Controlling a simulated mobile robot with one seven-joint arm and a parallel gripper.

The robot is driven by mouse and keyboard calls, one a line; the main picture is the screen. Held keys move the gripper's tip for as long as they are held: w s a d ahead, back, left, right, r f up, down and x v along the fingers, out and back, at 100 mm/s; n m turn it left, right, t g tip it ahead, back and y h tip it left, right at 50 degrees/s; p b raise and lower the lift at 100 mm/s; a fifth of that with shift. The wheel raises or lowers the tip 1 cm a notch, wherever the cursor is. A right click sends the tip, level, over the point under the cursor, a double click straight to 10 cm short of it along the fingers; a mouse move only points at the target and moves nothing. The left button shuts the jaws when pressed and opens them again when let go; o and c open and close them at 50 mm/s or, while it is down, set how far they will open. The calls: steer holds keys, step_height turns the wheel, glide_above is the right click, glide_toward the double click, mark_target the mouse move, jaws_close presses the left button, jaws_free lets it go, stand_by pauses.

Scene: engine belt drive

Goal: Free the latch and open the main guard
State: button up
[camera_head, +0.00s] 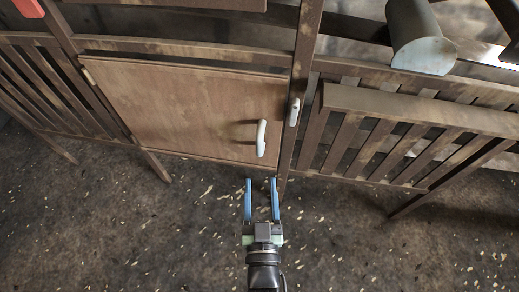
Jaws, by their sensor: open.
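The main guard appears as a brown flat panel (180,105) in a wooden-looking frame, and it looks closed. A pale handle (261,137) stands upright near its right edge. A small pale latch (294,111) sits on the post just right of the panel. My gripper (262,181) is below the handle in the picture, its two blue fingers apart and pointing toward the guard. Nothing shows between the fingers. I cannot tell from this view how far the fingertips are from the panel, nor whether the latch is engaged.
A slatted guard (400,140) projects to the right of the post. A grey cylinder (420,40) lies above it. Slatted fencing (45,85) stands at left, with a red part (28,8) at the top. The speckled floor (130,235) in front is clear.

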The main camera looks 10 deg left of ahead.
mark_target(260, 146)
steer(key=w, duration=0.4)
steer(key=w+a+b, duration=0.1)
steer(key=w, duration=0.3)
steer(key=w+a+b, duration=0.1)
steer(key=w, duration=0.3)
steer(key=shift+w+a+f, duration=0.1)
steer(key=shift+w+a, duration=0.15)
steer(key=shift+w, duration=0.05)
jaws_close()
stand_by(0.9)
